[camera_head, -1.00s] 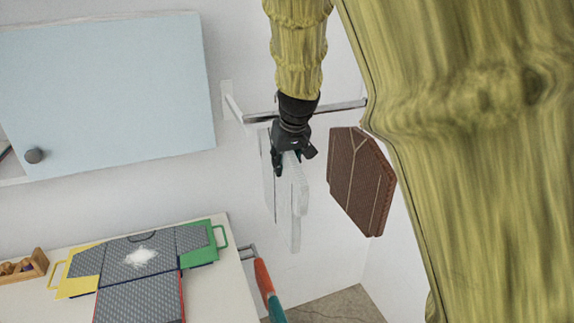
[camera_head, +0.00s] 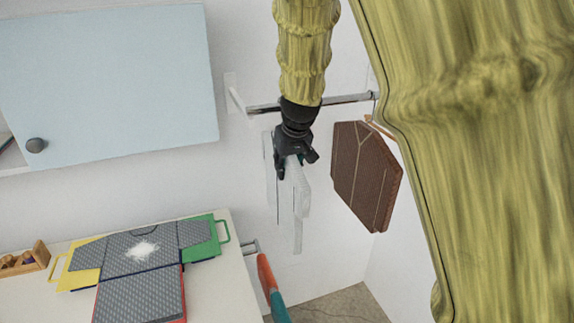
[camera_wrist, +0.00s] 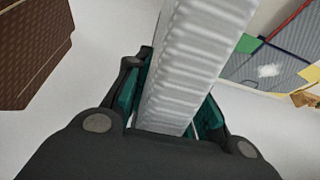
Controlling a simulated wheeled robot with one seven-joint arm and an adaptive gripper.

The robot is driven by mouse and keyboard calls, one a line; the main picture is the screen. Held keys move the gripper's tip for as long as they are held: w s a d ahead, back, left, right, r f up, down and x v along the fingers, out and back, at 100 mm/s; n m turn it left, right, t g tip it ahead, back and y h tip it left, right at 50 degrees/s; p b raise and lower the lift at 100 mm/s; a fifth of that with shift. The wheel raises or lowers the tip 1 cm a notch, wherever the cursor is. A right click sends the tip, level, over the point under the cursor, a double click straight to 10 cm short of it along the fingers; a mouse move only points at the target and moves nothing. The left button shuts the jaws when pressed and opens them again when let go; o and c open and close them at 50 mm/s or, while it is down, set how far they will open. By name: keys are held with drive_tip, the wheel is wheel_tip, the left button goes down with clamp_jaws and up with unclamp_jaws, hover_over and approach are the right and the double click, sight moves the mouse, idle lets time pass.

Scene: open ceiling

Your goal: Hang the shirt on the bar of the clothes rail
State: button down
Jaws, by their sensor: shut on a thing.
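The shirt (camera_head: 288,205) is pale grey-white, thin and stiff-looking, and hangs down in front of the white wall. My gripper (camera_head: 297,165) is shut on its upper part and points downward. In the wrist view the shirt's ribbed pale edge (camera_wrist: 185,75) runs between the teal-padded fingers of my gripper (camera_wrist: 172,105). The bar (camera_head: 345,99) of the clothes rail runs across behind my wrist, above the shirt. A gap separates the visible part of the shirt from the bar. My wrist hides the bar's middle, and no hanger hook shows on the held shirt.
A brown garment (camera_head: 366,177) hangs at the bar's right end, close to the held shirt. A pale blue cabinet door (camera_head: 110,85) is at left. Below is a white table (camera_head: 215,285) with a folding board (camera_head: 140,285); a red-and-teal handle (camera_head: 269,283) juts beside it.

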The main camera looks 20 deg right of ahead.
drive_tip(key=c, duration=1.1)
unclamp_jaws()
